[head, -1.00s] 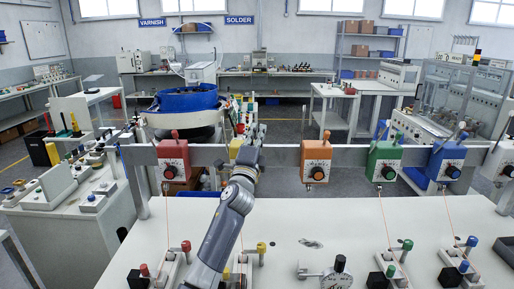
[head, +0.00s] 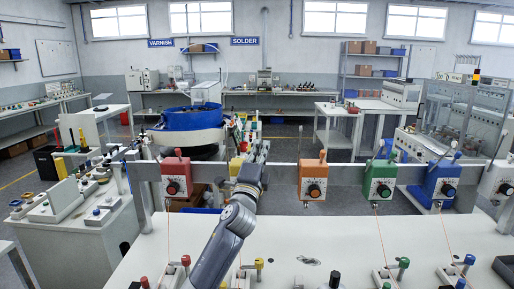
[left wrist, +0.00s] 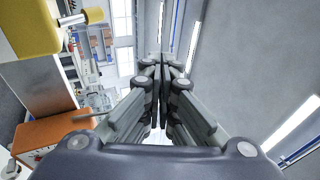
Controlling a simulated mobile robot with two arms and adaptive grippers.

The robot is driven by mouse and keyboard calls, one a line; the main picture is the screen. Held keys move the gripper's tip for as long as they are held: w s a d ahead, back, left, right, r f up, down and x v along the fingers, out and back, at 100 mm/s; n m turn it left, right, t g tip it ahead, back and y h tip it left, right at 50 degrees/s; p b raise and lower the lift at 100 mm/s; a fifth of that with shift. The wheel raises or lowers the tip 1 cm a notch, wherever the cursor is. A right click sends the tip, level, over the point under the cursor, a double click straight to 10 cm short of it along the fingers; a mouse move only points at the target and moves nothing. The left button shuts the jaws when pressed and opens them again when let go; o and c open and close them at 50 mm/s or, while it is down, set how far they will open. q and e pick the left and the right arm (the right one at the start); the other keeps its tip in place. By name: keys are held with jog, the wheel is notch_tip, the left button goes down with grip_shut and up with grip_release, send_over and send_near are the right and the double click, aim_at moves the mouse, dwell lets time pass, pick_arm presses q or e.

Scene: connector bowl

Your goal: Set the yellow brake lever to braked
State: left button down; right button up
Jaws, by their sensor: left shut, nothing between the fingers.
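The yellow unit (head: 234,166) hangs on the grey rail, between the red and orange units. My left wrist and gripper hide most of its front in the head view. In the left wrist view the yellow housing (left wrist: 28,28) is at the top left, with a rounded yellow knob (left wrist: 94,15) at the end of a metal stem. Whether the lever stands at braked cannot be told. My left gripper (left wrist: 160,62) is shut and empty, its fingertips apart from the knob, which lies to their left in that view. My right gripper is not in view.
Along the rail (head: 284,178) hang the red unit (head: 177,178), orange unit (head: 313,181), green unit (head: 380,181) and blue unit (head: 442,184). The orange housing also shows in the left wrist view (left wrist: 45,135). The white table (head: 330,235) below carries small coloured-knob fixtures.

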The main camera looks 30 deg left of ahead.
pick_arm(q)
jog(key=s+d+r, duration=0.2)
jog(key=s, duration=0.3)
jog(key=shift+s+r+b, duration=0.2)
jog(key=shift+r+b, duration=0.1)
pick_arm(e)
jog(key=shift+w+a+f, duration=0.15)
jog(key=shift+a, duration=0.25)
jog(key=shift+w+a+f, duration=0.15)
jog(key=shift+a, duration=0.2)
